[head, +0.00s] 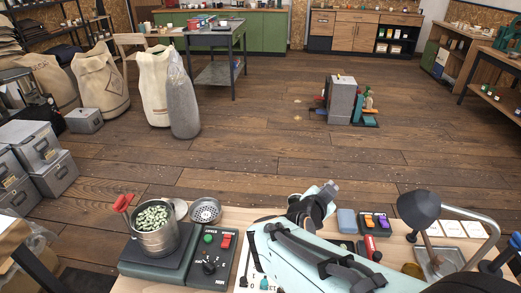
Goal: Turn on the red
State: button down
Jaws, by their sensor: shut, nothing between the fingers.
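A dark control box (211,262) stands on the near table, left of my arm. On its top are a red switch (225,240), a round green button or lamp (208,238) and a black knob (209,267). The red switch's position is too small to tell. A second small box (375,223) to the right carries an orange and a purple switch. A small red item (371,246) lies just in front of it. My gripper (329,189) is shut and empty, above the table's far edge, to the right of the red switch and apart from it.
A metal pot of pale green beans (152,217) with a red handle stands on a dark base left of the control box. A perforated metal cup (205,210) is behind. A grey lamp-like head (419,208) on a curved tube rises at right.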

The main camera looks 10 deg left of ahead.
jog(key=w+a+f+n+t+y, duration=0.2)
jog(key=a+f+n, duration=0.25)
jog(key=a, duration=0.65)
jog(key=s+a+f+n+g+y, duration=0.1)
jog(key=s+a+f+n+y, duration=0.2)
jog(key=a+f, duration=1)
jog(key=s+n, duration=0.2)
jog(key=s, duration=0.3)
jog(key=shift+s+a+n+y, duration=0.2)
jog(key=shift+a+n+y, duration=0.1)
jog(key=shift+n+y, duration=0.1)
jog(key=shift+w+f, duration=0.1)
send_over(224, 252)
jog(key=w, duration=0.1)
notch_tip(224, 252, down, 4)
jog(key=shift+f, duration=0.1)
jog(key=shift+s+f, duration=0.15)
jog(key=shift+f, duration=0.5)
jog(key=shift+s+f, duration=0.15)
jog(key=shift+f, duration=0.45)
jog(key=shift+s+f, duration=0.15)
jog(key=shift+f, duration=0.5)
jog(key=shift+f, duration=0.1)
